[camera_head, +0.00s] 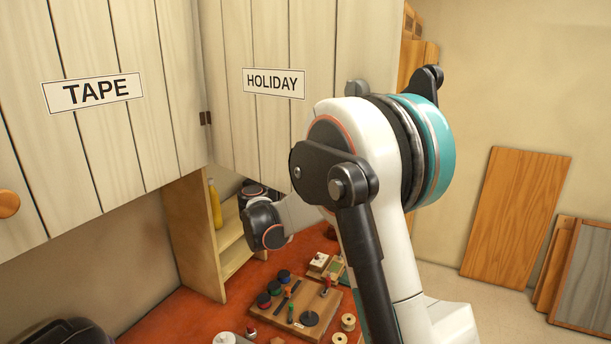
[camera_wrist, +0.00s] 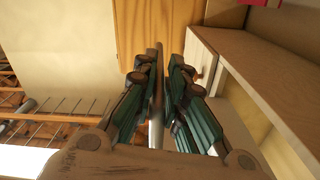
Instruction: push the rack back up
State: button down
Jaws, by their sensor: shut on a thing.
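In the wrist view, my gripper (camera_wrist: 158,95) has its teal-padded fingers closed around a slim grey metal bar (camera_wrist: 157,125). The bar runs lengthwise between the fingers and on past their tips. It looks like a bar of the rack, but where it joins the rack is hidden. In the head view, my arm crosses the middle and reaches in under the wall cabinet (camera_head: 245,110). The gripper and the rack cannot be made out there, behind the arm and the cabinet doors.
Cabinet doors labelled TAPE (camera_head: 92,92) and HOLIDAY (camera_head: 273,83) hang close left of my arm. Below, a red worktop (camera_head: 165,318) holds a wooden board (camera_head: 285,322) with small items. A yellow bottle (camera_head: 215,205) stands on a shelf. Wooden panels (camera_head: 515,215) lean at right; floor there is clear.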

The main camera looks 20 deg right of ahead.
jog(key=c, duration=1.7)
grip_release()
jog(key=shift+f, duration=0.1)
jog(key=shift+o, duration=0.2)
jog(key=shift+s+d, duration=0.15)
jog(key=shift+s, duration=0.1)
jog(key=shift+w, duration=0.15)
jog(key=shift+a, duration=0.35)
jog(key=v, duration=1.1)
jog(key=shift+s, duration=0.45)
